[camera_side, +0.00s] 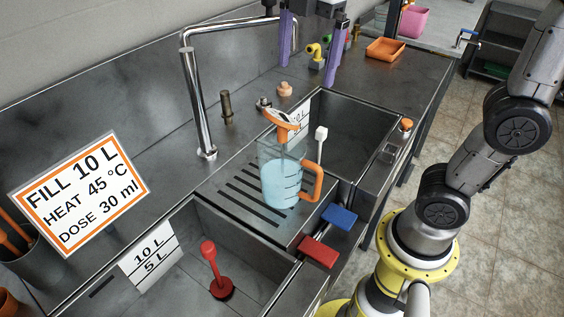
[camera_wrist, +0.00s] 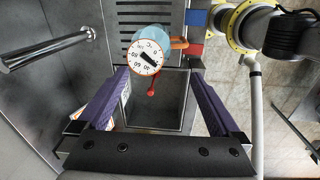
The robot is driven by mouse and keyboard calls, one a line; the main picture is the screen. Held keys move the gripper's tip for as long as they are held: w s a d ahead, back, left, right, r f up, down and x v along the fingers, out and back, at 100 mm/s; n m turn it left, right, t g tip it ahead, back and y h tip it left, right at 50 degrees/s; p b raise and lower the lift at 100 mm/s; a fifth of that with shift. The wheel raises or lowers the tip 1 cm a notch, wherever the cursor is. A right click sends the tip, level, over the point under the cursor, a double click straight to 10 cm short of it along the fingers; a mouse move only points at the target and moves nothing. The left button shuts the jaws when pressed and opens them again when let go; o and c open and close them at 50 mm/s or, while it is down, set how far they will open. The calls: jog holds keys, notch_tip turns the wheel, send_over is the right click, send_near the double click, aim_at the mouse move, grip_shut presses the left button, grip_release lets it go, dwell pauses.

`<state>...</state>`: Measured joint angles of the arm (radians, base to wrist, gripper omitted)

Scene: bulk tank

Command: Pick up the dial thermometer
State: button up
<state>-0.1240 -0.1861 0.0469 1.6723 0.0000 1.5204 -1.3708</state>
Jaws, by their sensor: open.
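The dial thermometer (camera_wrist: 147,58) shows in the wrist view as a round white face with dark numbers, a dark pointer and an orange rim. In the side view the thermometer (camera_side: 281,120) is an orange piece seen nearly edge-on at the top of the clear jug (camera_side: 280,185). The jug has a bluish tint and an orange handle, and stands on the slotted drainboard.
A tall steel faucet (camera_side: 195,100) stands behind the drainboard. Blue (camera_side: 340,216) and red (camera_side: 318,252) blocks sit at the front edge.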

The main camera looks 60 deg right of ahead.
jog(key=g, duration=0.1)
send_over(278, 116)
notch_tip(278, 116, down, 2)
jog(key=shift+n, duration=0.3)
notch_tip(278, 116, down, 9)
jog(key=shift+r, duration=0.15)
jog(key=f, duration=0.2)
jog(key=d+f, duration=0.1)
jog(key=f, duration=0.1)
jog(key=shift+s, duration=0.1)
jog(key=shift+f, duration=0.65)
jog(key=shift+c, duration=0.3)
grip_shut()
jog(key=shift+r, duration=0.1)
